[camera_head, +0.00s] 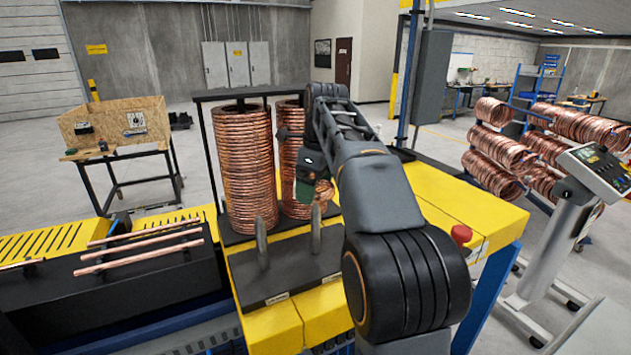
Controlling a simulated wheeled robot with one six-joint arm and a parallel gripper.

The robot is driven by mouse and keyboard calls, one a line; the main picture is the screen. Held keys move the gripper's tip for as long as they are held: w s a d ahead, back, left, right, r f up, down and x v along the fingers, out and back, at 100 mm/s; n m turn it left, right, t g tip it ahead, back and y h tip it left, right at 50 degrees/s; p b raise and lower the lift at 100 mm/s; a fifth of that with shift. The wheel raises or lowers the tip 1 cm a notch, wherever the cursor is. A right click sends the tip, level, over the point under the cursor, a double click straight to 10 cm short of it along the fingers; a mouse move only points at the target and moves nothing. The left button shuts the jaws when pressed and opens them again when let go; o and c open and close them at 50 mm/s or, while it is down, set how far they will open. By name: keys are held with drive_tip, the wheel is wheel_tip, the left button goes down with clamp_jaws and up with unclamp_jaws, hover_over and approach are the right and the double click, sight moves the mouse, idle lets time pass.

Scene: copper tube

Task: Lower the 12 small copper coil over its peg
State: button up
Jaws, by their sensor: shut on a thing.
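My gripper (309,178) is shut on a small copper coil (326,191), which is partly hidden behind the gripper. Two grey upright pegs stand on a dark plate (288,283) with small labels along its front edge. The left peg (262,245) is bare. The right peg (316,232) is bare along its visible length. The held coil appears just above and around the top of the right peg in the picture. I cannot tell whether the coil is over that peg, behind it or touching it.
Two tall copper coil stacks, left (243,165) and right (292,150), stand behind the pegs under a dark frame. Copper rods (140,255) lie on a black machine at left. A red button (461,234) sits on the yellow bench at right. Copper coils hang on a rack (520,150).

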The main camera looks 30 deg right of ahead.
wheel_tip(320, 180, down, 7)
drive_tip(key=b, duration=0.4)
idle(0.4)
drive_tip(key=o, duration=0.7)
drive_tip(key=shift+o, duration=0.2)
wheel_tip(320, 180, up, 14)
drive_tip(key=s+d+p, duration=0.1)
drive_tip(key=p, duration=0.3)
drive_tip(key=shift+s+f, duration=0.15)
drive_tip(key=shift+s, duration=0.05)
